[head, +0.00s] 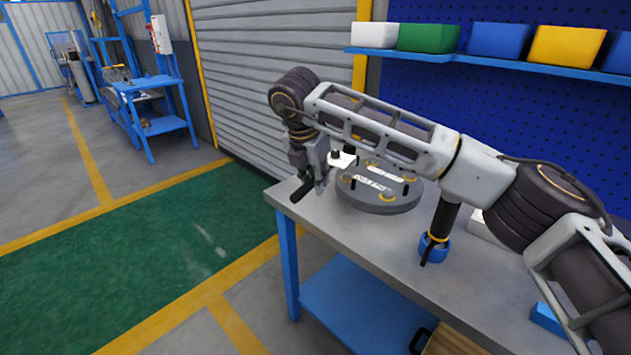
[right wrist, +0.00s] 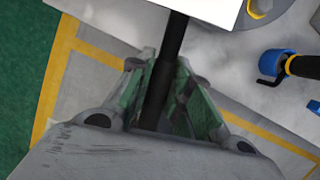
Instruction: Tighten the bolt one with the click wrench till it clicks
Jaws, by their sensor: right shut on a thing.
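My right gripper (head: 318,184) is shut on the dark shaft of the click wrench (head: 301,190), at the near left of the flanged shell. In the right wrist view the wrench shaft (right wrist: 174,50) runs between the fingers (right wrist: 163,88) and passes under a white plate. The grey round shell (head: 372,206) lies on the bench with yellow-ringed bolt places and dark bolts on its top. The wrench's working end and its contact with any bolt are hidden. I cannot tell which bolt is bolt one. My left gripper is not in view.
A white plate (head: 343,160) shows beside the gripper. A black-handled tool (head: 444,219) stands in a blue ring holder (head: 435,248) on the grey bench (head: 395,250), right of the shell. Coloured bins (head: 428,38) sit on the shelf behind. The bench's left edge is close to the gripper.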

